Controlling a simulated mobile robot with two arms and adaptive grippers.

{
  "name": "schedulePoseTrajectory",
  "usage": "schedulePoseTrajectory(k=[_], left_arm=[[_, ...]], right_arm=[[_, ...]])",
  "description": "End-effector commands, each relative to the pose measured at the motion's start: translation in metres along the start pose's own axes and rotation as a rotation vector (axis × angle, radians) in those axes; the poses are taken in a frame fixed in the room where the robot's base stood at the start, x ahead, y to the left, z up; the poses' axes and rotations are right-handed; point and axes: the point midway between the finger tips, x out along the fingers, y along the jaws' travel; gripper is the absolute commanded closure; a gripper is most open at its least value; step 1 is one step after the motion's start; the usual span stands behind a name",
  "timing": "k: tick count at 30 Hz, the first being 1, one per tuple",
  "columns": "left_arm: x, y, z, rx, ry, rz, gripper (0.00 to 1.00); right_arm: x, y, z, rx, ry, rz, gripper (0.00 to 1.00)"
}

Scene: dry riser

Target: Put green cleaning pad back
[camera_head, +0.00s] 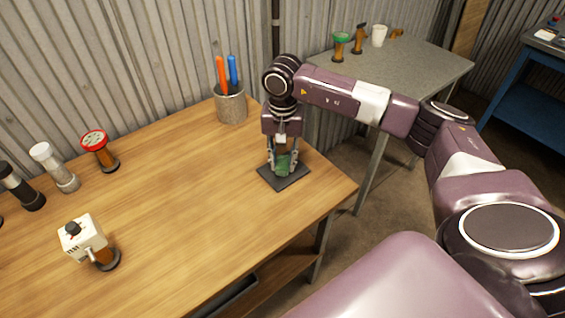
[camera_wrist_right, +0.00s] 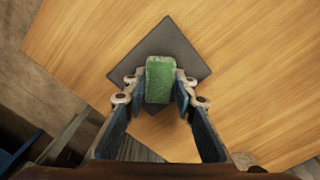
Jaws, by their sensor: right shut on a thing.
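The green cleaning pad (camera_head: 283,163) is between the fingers of my right gripper (camera_head: 283,168), which is shut on it. The pad is over the dark square mat (camera_head: 297,177) near the right end of the wooden table. In the right wrist view the green pad (camera_wrist_right: 160,80) sits between the two fingertips (camera_wrist_right: 158,92), with the dark mat (camera_wrist_right: 190,55) behind it. I cannot tell whether the pad touches the mat. My left gripper is not in view.
On the wooden table (camera_head: 190,200) stand a grey cup (camera_head: 231,105) with orange and blue tools, a red-topped fitting (camera_head: 97,145), a white box device (camera_head: 84,238) and other fittings at left. A grey table (camera_head: 410,70) with several small items stands behind. The table's middle is clear.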

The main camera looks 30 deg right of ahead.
Motion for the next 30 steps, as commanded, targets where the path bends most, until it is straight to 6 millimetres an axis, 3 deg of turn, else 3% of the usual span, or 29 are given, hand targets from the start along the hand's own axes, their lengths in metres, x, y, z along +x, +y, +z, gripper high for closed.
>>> schedulePoseTrajectory(k=[4, 5, 9, 20, 30], left_arm=[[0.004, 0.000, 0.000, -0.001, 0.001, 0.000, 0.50], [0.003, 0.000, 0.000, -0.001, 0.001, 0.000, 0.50], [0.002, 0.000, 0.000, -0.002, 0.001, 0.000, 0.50], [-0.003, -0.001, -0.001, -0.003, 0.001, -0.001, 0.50], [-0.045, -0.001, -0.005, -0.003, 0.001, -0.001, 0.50]], right_arm=[[0.004, 0.000, 0.000, 0.001, 0.000, 0.001, 0.94], [0.003, 0.000, 0.000, 0.001, 0.000, 0.001, 0.72], [0.002, 0.000, 0.000, 0.001, 0.000, 0.001, 0.57], [-0.004, 0.000, 0.000, 0.001, 0.000, 0.000, 0.57], [-0.076, 0.000, -0.001, 0.001, 0.002, -0.001, 0.57]])
